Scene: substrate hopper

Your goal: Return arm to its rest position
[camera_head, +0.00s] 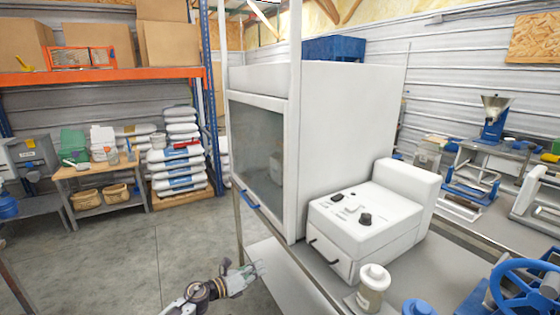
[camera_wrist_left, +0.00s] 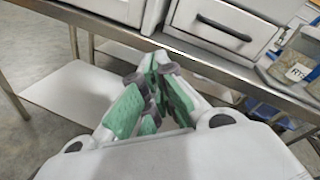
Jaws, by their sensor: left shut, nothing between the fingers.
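My left gripper (camera_head: 252,270) is low in the head view, in front of the bench edge and over the white lower shelf. In the left wrist view its green-padded fingers (camera_wrist_left: 155,90) are closed together with nothing between them, below the bench front and apart from it. My right gripper is not in either view.
A steel bench (camera_head: 412,268) carries a tall white cabinet (camera_head: 350,110), a white box with knobs and a drawer (camera_head: 365,220), and a lidded jar (camera_head: 371,288). A white shelf (camera_head: 268,258) sits below. Open concrete floor (camera_head: 140,250) lies to the left.

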